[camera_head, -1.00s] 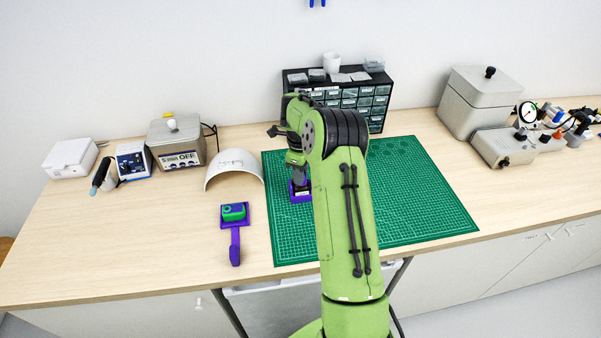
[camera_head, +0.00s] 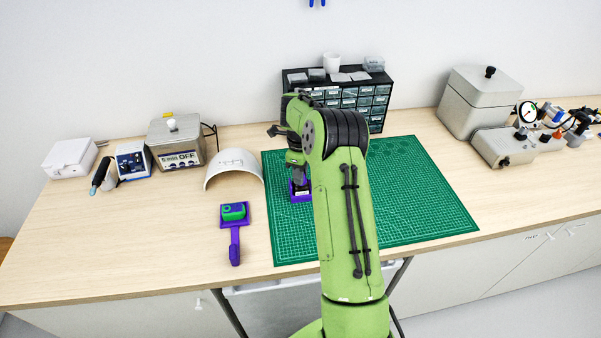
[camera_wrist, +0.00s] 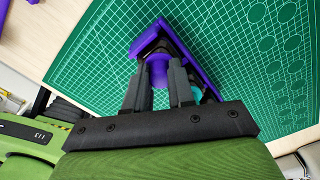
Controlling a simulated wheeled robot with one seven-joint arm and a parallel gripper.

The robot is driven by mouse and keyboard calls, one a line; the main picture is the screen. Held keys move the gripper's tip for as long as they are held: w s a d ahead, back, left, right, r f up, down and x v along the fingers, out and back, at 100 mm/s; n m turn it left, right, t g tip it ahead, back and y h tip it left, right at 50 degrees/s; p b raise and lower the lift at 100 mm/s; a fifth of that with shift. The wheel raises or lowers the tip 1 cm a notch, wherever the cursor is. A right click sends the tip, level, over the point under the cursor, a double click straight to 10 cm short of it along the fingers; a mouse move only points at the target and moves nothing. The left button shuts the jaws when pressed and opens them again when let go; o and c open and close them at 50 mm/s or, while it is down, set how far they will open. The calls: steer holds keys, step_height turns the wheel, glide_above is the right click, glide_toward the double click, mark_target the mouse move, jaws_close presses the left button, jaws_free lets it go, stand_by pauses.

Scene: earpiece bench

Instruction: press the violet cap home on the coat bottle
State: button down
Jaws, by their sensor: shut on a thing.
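In the wrist view my gripper (camera_wrist: 160,68) has its two dark fingers on either side of the round violet cap (camera_wrist: 159,76) and is shut on it. The fingers point into a violet holder (camera_wrist: 186,44) on the green mat, which also shows in the head view (camera_head: 301,197). A small teal part (camera_wrist: 197,92) shows beside the right finger. The coat bottle cannot be made out; the cap, fingers and holder hide that spot. Whether the cap is fully seated cannot be told. In the head view my arm hides much of the gripper.
The green cutting mat (camera_head: 420,200) is mostly clear. To its left lies a violet tray with a handle (camera_head: 235,240), bearing a green block (camera_head: 233,211). A white curved shield (camera_head: 235,166) stands behind it. A black drawer cabinet (camera_head: 375,85) stands at the back.

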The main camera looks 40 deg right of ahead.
steer(key=shift+s+f, duration=0.1)
steer(key=shift+f, duration=0.15)
steer(key=c, duration=0.9)
jaws_free()
steer(key=shift+a, duration=0.1)
steer(key=shift+r, duration=0.15)
step_height(320, 180, up, 16)
steer(key=p, duration=0.2)
steer(key=shift+p, duration=0.4)
